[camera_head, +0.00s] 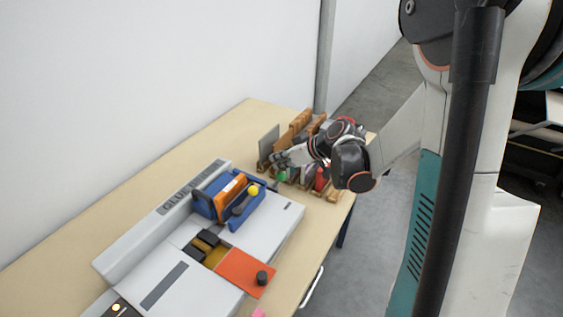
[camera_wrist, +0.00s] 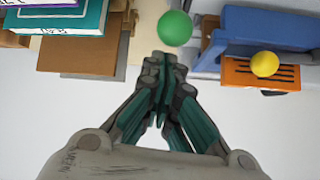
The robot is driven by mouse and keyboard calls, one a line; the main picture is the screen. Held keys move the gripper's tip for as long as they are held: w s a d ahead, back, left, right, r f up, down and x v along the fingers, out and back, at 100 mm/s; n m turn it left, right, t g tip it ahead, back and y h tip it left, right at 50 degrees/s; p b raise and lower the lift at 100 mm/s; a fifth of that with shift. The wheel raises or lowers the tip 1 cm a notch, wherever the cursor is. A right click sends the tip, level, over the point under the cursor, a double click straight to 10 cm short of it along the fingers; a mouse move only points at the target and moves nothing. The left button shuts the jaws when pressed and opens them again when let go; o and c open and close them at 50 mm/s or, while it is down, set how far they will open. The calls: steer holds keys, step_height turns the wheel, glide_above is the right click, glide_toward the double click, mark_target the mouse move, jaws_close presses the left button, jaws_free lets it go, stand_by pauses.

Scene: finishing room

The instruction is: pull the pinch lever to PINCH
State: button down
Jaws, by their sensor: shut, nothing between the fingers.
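The glue binding machine (camera_head: 272,215) is a pale grey unit on the table, with a blue and orange clamp block (camera_head: 218,196) on it. A green ball knob (camera_head: 282,176) is at its far right end, and it also shows in the wrist view (camera_wrist: 174,28). A yellow ball knob (camera_head: 253,190) is on the blue block and shows in the wrist view (camera_wrist: 264,64). No PINCH mark is readable, so I cannot tell which knob is the pinch lever's. My gripper (camera_head: 277,160) is shut and empty, its tips (camera_wrist: 163,60) close to the green knob; contact is unclear.
An orange plate (camera_head: 245,271) with a black knob (camera_head: 262,278) lies at the machine's front. Wooden racks (camera_head: 298,128) stand behind my gripper, and teal books (camera_wrist: 60,18) show at left in the wrist view. A wall runs along the table's (camera_head: 130,185) far side.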

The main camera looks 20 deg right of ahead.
steer(key=w+r+p+v, duration=0.1)
steer(key=p+v, duration=0.2)
steer(key=v, duration=0.6)
steer(key=shift+w+r+p, duration=0.15)
steer(key=shift+r+p, duration=0.2)
steer(key=shift+a, duration=0.15)
